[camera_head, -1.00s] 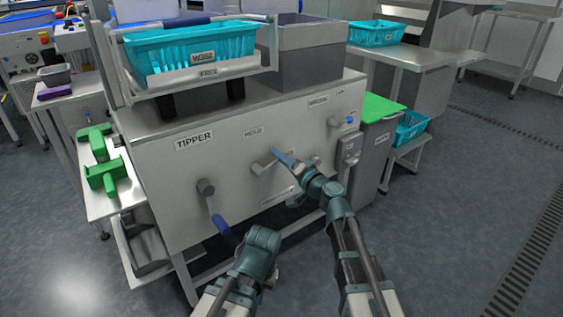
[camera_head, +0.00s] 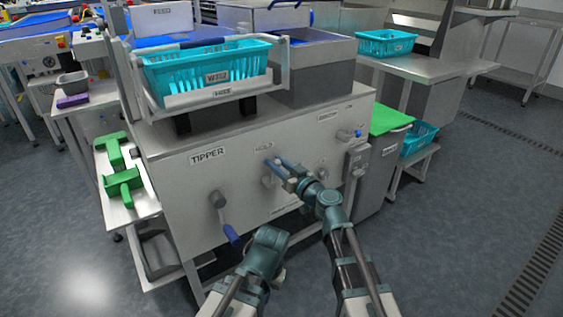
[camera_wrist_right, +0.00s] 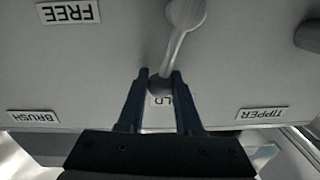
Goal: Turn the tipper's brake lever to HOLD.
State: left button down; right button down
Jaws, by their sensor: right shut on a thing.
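The tipper's brake lever (camera_wrist_right: 174,48) is a light grey arm on a round hub on the tipper's front panel (camera_head: 180,172). In the upside-down right wrist view its dark knob end lies between the fingertips of my right gripper (camera_wrist_right: 160,84), shut on it. The lever points at the HOLD label (camera_wrist_right: 187,103), and the knob and a finger cover part of that label. The FREE label (camera_wrist_right: 68,12) lies well off the lever. In the head view my right gripper (camera_head: 279,166) is just below the HOLD label. My left arm's end (camera_head: 265,248) is low in front; its fingers are hidden.
A blue-handled crank (camera_head: 226,222) sticks out of the panel left of the lever. A knob (camera_head: 350,134) is at the right. A turquoise crate (camera_head: 205,78) sits in the cradle above. Green scoops (camera_head: 121,180) lie on a side shelf. The floor at right is clear.

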pick_arm(q)
jog(key=shift+r, duration=0.25)
pick_arm(e)
jog(key=shift+s+a+r+n, duration=0.1)
jog(key=shift+s+a+n, duration=0.3)
jog(key=shift+n, duration=0.45)
jog(key=shift+s+a+n, duration=0.3)
jog(key=shift+a+n, duration=0.2)
jog(key=shift+n, duration=0.35)
jog(key=c, duration=0.6)
grip_release()
